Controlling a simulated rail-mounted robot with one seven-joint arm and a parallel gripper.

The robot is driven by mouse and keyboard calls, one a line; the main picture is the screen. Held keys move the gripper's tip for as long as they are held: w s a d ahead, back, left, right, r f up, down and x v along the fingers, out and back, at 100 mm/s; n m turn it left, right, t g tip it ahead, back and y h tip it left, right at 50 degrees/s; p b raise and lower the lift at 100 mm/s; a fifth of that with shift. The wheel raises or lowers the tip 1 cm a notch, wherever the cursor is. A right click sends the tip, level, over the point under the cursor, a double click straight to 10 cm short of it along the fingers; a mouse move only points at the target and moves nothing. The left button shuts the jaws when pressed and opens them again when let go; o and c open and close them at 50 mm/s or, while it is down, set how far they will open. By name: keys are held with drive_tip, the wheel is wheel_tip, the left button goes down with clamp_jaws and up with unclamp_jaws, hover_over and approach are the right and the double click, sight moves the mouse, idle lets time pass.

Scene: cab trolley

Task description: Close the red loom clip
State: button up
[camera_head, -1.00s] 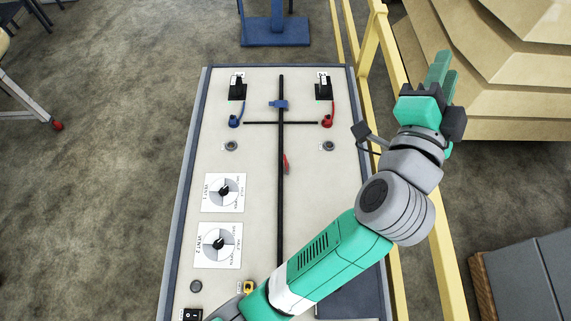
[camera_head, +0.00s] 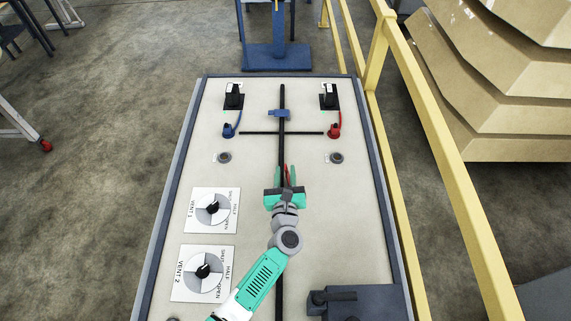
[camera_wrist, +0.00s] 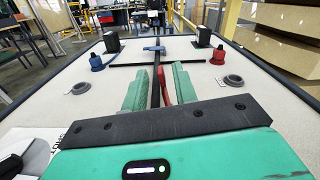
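The red loom clip (camera_head: 286,172) stands on the black loom (camera_head: 281,145) that runs lengthwise along the panel. In the wrist view, the red clip (camera_wrist: 164,86) shows as an upright red flap just right of the loom (camera_wrist: 155,83). Its lower part is hidden by my gripper body. My gripper (camera_head: 286,178) is over the loom. In the wrist view, my gripper (camera_wrist: 160,72) is open, with its green fingers on either side of the loom and red clip. I cannot tell whether the right finger touches the clip.
A blue clip (camera_head: 279,113) sits across the loom farther back. Blue (camera_head: 229,130) and red (camera_head: 334,130) connectors stand left and right, below black switches. Two vent dials (camera_head: 212,208) are at left, a dark box (camera_head: 352,302) at front right. A yellow rail (camera_head: 437,135) runs along the right.

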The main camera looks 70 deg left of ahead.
sight(286, 170)
drive_tip(key=b+x, duration=0.1)
drive_tip(key=x, duration=0.3)
drive_tip(key=shift+w+a, duration=0.1)
drive_tip(key=shift+a, duration=0.1)
drive_tip(key=shift+c, duration=0.5)
clamp_jaws()
